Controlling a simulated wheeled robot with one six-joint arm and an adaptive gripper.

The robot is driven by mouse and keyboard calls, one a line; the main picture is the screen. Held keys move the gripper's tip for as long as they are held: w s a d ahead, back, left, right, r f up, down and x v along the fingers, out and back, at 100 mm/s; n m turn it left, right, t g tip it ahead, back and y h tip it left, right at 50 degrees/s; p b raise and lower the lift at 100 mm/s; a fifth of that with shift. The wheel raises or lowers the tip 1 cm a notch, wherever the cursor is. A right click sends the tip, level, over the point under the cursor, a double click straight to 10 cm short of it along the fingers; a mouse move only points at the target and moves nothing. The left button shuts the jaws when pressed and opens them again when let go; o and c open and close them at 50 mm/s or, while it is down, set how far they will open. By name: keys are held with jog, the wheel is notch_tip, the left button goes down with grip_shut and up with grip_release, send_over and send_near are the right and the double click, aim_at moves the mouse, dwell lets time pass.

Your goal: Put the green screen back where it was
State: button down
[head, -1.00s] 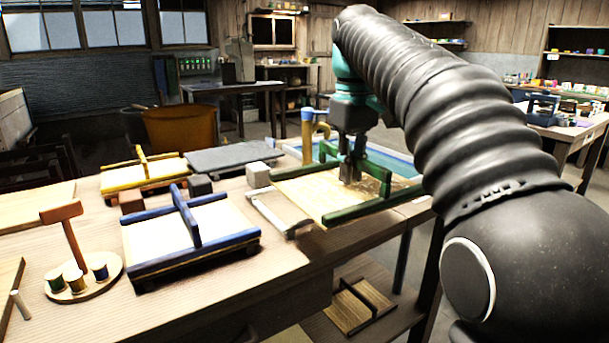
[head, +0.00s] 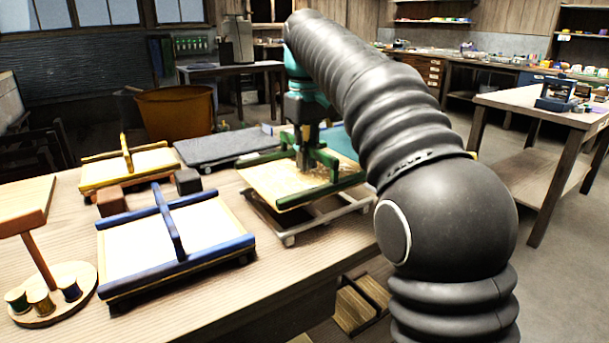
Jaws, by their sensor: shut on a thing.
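The green screen (head: 278,185) is a pale, flat panel with green bars along its edges and a green cross handle. My gripper (head: 305,160) is shut on its handle from above, near the middle of the panel. The screen is roughly level, above a light metal frame (head: 288,240) on small feet at the table's right end. The frame's front and right edges show below the screen, with a dark gap between. The screen hides the rest of the frame, so I cannot tell whether they touch anywhere.
A blue screen (head: 135,236) lies at front left, with a yellow screen (head: 102,173) behind it. A grey slab (head: 225,147) lies behind the green screen. A dark block (head: 188,181), a brown block (head: 110,201) and a spool stand (head: 80,272) are on the table (head: 235,300).

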aim_at(304, 175)
jog(key=shift+w+a+f, duration=0.25)
jog(key=shift+f, duration=0.15)
jog(key=shift+f+b, duration=0.6)
jog(key=shift+f, duration=1.2)
jog(key=shift+f, duration=0.25)
jog(key=c, duration=1.2)
grip_release()
jog(key=shift+c, duration=0.2)
notch_tip(304, 175, up, 7)
jog(key=shift+r+p, duration=0.2)
jog(key=shift+p, duration=0.5)
jog(key=shift+r, duration=0.3)
